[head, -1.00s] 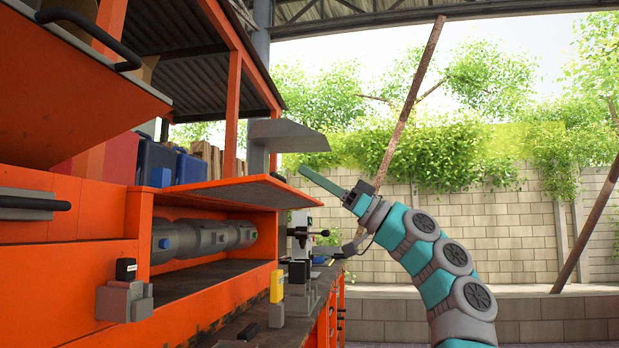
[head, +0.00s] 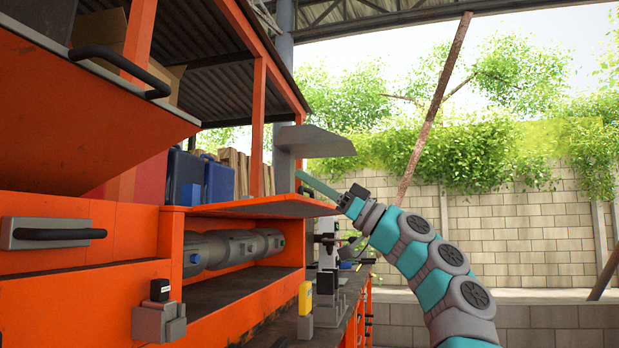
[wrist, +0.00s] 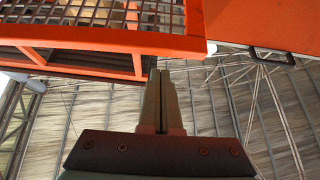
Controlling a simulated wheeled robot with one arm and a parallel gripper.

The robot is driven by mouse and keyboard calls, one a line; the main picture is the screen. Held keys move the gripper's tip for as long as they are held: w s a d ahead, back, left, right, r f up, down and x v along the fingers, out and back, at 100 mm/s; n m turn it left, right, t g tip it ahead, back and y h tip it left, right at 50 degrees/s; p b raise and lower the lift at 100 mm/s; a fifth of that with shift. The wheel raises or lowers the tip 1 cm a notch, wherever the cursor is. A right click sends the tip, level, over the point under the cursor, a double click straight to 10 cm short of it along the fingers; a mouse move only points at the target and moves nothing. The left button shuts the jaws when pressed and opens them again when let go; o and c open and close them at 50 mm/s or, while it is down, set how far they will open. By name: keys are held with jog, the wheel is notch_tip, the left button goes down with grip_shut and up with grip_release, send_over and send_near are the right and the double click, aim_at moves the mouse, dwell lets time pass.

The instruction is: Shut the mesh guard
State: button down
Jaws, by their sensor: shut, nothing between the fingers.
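The mesh guard (wrist: 88,13) shows at the upper left of the wrist view as a dark grid in an orange frame. In the head view, the raised orange panel (head: 262,207) over the roller compartment appears to be this guard, seen nearly edge-on, so its mesh does not show. It sticks out roughly level, and the compartment below is open. My gripper (head: 299,175) is shut and empty, pointing left just above the panel's outer end in the picture. Its fingers also show together in the wrist view (wrist: 160,76), below the orange frame. I cannot tell whether they touch it.
Grey rollers (head: 233,248) lie inside the compartment. A grey bracket (head: 313,142) juts out above my gripper. A large orange lid (head: 90,110) with a black handle stands at the left. A yellow-topped device (head: 305,298) stands at the front edge. The right side is open.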

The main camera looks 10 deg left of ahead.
notch_tip(320, 180, down, 3)
jog(key=shift+w+d+r+b, duration=0.1)
jog(key=shift+b, duration=0.65)
